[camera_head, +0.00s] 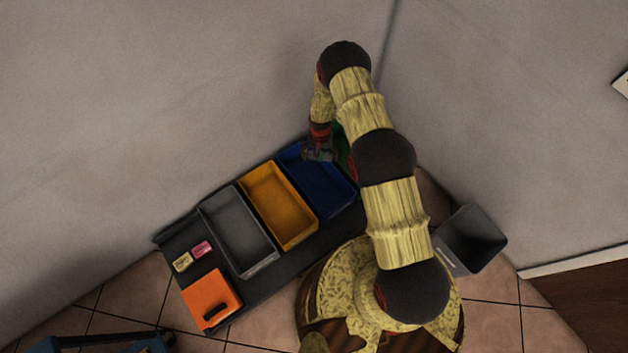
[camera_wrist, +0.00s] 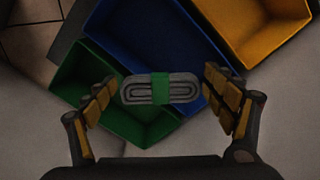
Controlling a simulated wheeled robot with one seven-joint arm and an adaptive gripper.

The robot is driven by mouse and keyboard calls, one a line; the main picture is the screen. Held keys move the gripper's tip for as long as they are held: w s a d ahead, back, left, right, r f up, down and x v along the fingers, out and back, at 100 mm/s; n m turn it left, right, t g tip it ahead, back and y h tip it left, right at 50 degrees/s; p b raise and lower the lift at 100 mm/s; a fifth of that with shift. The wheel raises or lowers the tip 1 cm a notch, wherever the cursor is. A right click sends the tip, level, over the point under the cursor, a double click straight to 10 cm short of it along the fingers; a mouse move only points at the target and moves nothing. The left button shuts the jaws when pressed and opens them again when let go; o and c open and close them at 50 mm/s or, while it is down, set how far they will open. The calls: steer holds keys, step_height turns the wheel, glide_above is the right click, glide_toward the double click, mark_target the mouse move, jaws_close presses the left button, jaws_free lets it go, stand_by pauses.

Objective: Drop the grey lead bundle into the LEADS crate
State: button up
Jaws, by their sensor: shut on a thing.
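My gripper (camera_wrist: 160,92) is shut on the grey lead bundle (camera_wrist: 132,90), a flat coil with a green band around its middle. In the wrist view the bundle lies across the jaws, in front of the blue crate (camera_wrist: 188,22) and the green crate (camera_wrist: 62,97). In the head view my gripper (camera_head: 319,152) is above the far end of the blue crate (camera_head: 340,203). My arm hides most of the green crate (camera_head: 343,150). The bundle is hard to make out there. I cannot read a LEADS label on any crate.
A yellow crate (camera_head: 307,238) and a grey crate (camera_head: 262,268) stand beside the blue one on a dark bench (camera_head: 296,263). An orange box (camera_head: 205,292), a pink block (camera_head: 202,249) and a beige block (camera_head: 182,262) lie leftward. A grey bin (camera_head: 481,232) stands right. Walls rise behind.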

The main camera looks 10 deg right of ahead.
step_height(320, 180, down, 12)
steer(key=w+m+b, duration=0.1)
steer(key=b, duration=0.2)
steer(key=shift+w, duration=0.15)
stand_by(0.4)
steer(key=shift+a, duration=0.1)
steer(key=o, duration=1.1)
steer(key=shift+c, duration=0.2)
steer(key=shift+o, duration=0.4)
step_height(320, 180, up, 12)
steer(key=shift+f, duration=0.1)
